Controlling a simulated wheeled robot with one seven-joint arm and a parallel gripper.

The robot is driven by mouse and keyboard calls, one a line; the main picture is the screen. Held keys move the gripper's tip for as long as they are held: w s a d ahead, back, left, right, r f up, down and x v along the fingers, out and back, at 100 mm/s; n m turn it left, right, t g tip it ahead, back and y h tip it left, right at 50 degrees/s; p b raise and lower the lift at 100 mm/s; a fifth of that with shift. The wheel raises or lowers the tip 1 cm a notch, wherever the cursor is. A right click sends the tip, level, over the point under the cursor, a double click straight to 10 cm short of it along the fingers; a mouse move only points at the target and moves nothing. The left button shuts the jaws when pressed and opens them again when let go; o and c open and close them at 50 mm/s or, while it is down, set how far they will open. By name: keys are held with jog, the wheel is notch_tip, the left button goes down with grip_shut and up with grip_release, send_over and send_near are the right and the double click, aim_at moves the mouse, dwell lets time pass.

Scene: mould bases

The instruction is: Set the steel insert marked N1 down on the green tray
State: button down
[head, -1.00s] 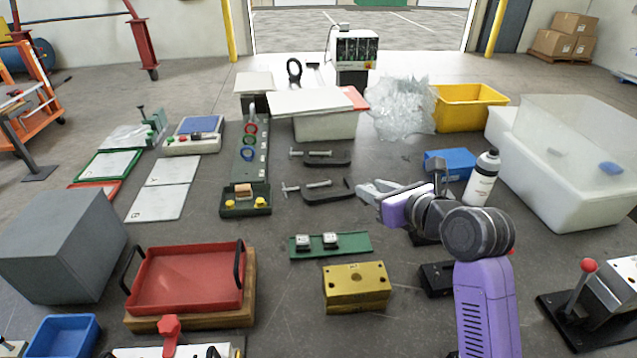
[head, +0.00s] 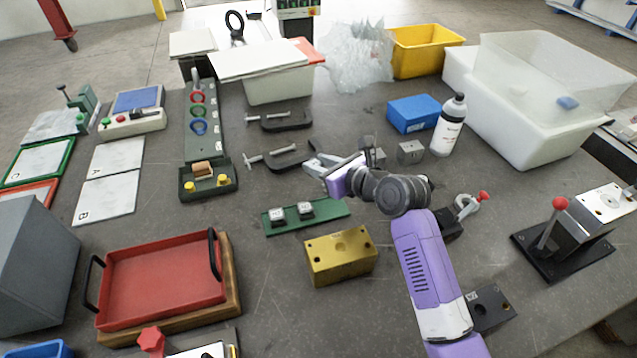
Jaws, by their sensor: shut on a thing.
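The green tray (head: 330,215) is a flat green plate in the middle of the head view. Two small steel inserts (head: 277,215) stand on it, side by side on its left and middle parts. Their marks are too small to read. My gripper (head: 318,162) points left, above and behind the tray's right half in the picture. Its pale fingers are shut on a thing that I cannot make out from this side. I cannot see an N1 mark anywhere.
A gold block (head: 340,257) sits just in front of the tray. Black clamps (head: 283,157) lie behind it, near my fingers. A grey metal block (head: 411,152) and a white bottle (head: 448,125) stand right of my gripper. A red tray (head: 160,285) lies front left.

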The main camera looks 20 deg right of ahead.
aim_at(319, 195)
jog(key=shift+f, duration=3.35)
jog(key=c, duration=1.5)
grip_release()
jog(key=shift+f, duration=0.2)
jog(key=o, duration=0.4)
jog(key=shift+o, duration=0.2)
